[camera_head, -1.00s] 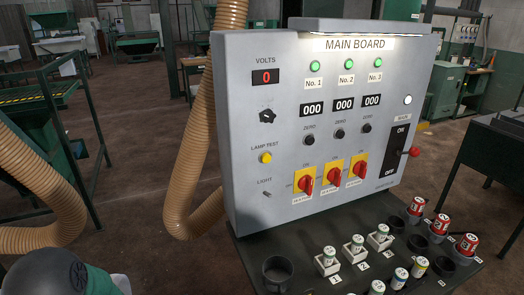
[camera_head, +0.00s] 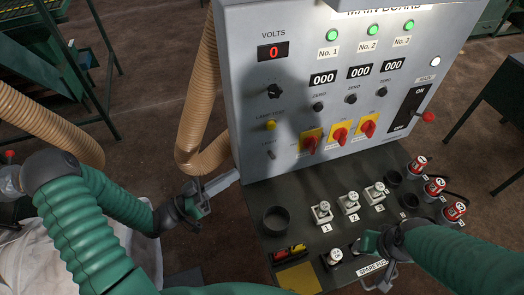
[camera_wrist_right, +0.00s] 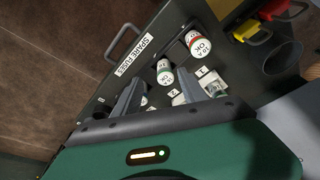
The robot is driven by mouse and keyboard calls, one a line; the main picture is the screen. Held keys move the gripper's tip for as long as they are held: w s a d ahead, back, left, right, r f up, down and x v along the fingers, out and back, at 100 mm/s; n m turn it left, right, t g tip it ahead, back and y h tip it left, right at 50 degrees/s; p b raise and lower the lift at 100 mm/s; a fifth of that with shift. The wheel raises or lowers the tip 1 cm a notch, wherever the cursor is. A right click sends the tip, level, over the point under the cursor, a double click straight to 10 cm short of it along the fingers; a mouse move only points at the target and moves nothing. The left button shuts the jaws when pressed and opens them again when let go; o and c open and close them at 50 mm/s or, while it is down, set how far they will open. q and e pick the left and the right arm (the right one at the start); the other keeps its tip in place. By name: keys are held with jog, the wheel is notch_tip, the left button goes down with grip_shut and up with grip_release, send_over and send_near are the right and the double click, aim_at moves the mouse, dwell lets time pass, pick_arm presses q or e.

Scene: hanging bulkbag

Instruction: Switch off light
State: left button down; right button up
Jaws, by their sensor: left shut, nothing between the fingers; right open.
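The grey main board (camera_head: 325,75) stands upright on the dark console. The small light toggle (camera_head: 271,155) sits at its lower left, below the lamp test button (camera_head: 270,125), in a shadow. Its exact position is too small to tell. The lamp strip at the board's top edge is mostly cut off; the nameplate below looks bright. My left gripper (camera_head: 237,176) is shut and empty beside the board's lower left corner, apart from the toggle. My right gripper (camera_head: 375,276) is low over the console's front, open around the spare fuse area; it also shows in the right wrist view (camera_wrist_right: 160,76).
Red rotary switches (camera_head: 340,133) and a main lever (camera_head: 427,117) project from the board. Several fuses (camera_head: 349,202) stand on the console. A black cup (camera_head: 276,219) is at its left. A tan hose (camera_head: 195,120) hangs left of the board.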

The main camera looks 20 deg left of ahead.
aim_at(271, 155)
pick_arm(q)
jog(key=w+f+p+x, duration=0.1)
jog(key=p+x, duration=0.1)
jog(key=x, duration=0.8)
jog(key=shift+w+p, duration=0.2)
jog(key=shift+p, duration=0.2)
jog(key=shift+r, duration=0.1)
